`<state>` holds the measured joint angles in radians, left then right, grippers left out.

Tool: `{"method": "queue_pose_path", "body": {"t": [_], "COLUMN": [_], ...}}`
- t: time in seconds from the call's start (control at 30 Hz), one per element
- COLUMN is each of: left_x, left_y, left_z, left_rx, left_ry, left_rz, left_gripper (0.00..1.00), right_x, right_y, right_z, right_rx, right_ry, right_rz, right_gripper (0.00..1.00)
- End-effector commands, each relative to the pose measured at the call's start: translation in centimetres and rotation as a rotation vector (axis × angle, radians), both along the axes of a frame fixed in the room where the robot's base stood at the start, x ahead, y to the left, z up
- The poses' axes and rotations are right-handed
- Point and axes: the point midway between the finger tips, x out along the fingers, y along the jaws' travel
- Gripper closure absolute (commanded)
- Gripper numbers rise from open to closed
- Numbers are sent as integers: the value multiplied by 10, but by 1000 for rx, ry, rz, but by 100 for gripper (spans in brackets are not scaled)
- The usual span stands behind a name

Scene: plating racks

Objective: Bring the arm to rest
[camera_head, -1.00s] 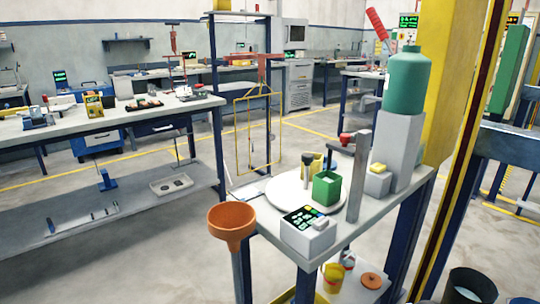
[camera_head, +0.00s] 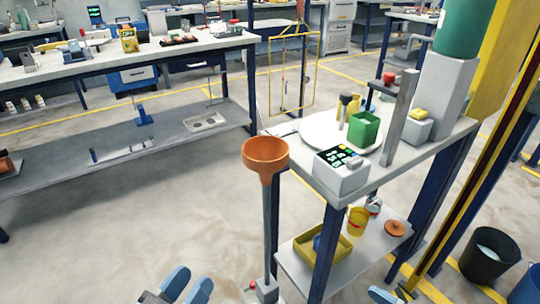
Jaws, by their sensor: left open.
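My left gripper (camera_head: 187,284) shows at the bottom edge, left of the middle. Its two light-blue fingertips are apart with only floor between them, so it is open and empty. It is in front of the workbench, left of the orange funnel's stand. A small light-blue tip (camera_head: 383,295) at the bottom edge, right of the middle, looks like part of my right gripper; the rest is cut off by the frame.
A workbench (camera_head: 392,160) stands on the right, with a green box (camera_head: 363,128) and a grey device (camera_head: 341,172) on it. An orange funnel (camera_head: 265,152) on a pole stands at its left corner. A dark bucket (camera_head: 487,257) is at right. The left floor is clear.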

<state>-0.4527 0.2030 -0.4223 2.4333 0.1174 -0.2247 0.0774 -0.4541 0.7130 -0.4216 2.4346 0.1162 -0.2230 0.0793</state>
Motion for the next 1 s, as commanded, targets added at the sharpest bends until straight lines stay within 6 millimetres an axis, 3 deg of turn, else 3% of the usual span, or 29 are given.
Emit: {"method": "queue_pose_path", "body": {"t": [0.2,0.57,0.6,1.0], "left_x": [0,0,-1,10], "left_y": [0,0,1,12], "left_z": [0,0,14,39], "left_rx": [0,0,-9,110], "left_ry": [0,0,-17,129], "left_rz": [0,0,5,58], "left_gripper": [59,59,59,59], "right_x": [13,33,32,42], "right_y": [29,55,54,42], "right_z": [27,66,81,104], "right_rx": [207,460,477,334], "right_ry": [0,1,-16,102], "right_rz": [-101,-225,-229,-308], "right_gripper": [22,22,22,22]}}
